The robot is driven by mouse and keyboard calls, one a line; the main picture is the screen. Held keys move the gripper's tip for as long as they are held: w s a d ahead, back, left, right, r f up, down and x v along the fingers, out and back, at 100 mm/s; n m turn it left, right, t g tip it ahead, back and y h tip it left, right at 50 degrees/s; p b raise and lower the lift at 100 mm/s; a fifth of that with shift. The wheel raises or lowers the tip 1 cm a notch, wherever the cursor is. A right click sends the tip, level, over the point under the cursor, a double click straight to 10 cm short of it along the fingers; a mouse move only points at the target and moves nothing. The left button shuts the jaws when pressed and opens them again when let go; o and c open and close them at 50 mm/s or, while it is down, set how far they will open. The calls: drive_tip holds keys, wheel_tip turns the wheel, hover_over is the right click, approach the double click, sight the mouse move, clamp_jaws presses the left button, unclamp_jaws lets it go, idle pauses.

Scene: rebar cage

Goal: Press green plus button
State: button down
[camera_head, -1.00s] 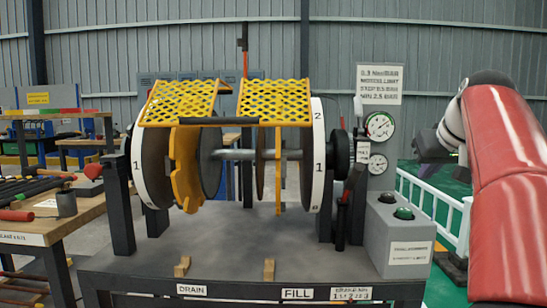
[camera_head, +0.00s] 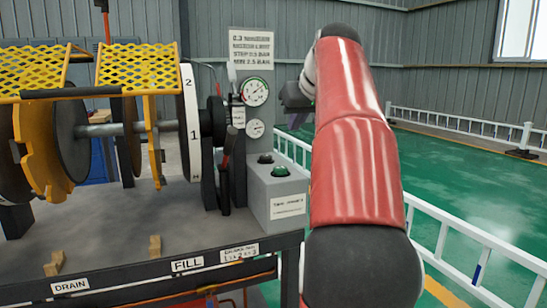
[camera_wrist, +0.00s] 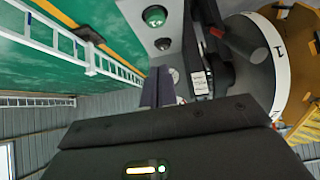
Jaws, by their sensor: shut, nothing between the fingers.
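The green button (camera_head: 281,171) sits on top of a grey control box (camera_head: 278,203) at the right end of the machine. A black button (camera_head: 265,158) is just behind it on the same box. In the wrist view the green button (camera_wrist: 154,16) is near the top edge, with the dark button (camera_wrist: 162,44) below it. A plus mark cannot be made out on either. My gripper (camera_head: 290,98) is above the box and behind the buttons in the picture, apart from both. Its fingers (camera_wrist: 158,88) are shut and empty.
Two gauges (camera_head: 255,92) stand on a grey panel behind the box, under a sign (camera_head: 251,48). A reel with a yellow guard (camera_head: 137,66) fills the left. White railings (camera_head: 450,222) border the green floor at the right. The bench front is mostly clear.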

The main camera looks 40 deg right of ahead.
drive_tip(key=shift+f, duration=0.1)
drive_tip(key=b, duration=0.1)
hover_over(283, 170)
wheel_tip(283, 170, down, 7)
drive_tip(key=shift+w+d+f, duration=0.1)
drive_tip(key=shift+f, duration=0.05)
drive_tip(key=shift+f+b, duration=0.45)
drive_tip(key=shift+f, duration=1.35)
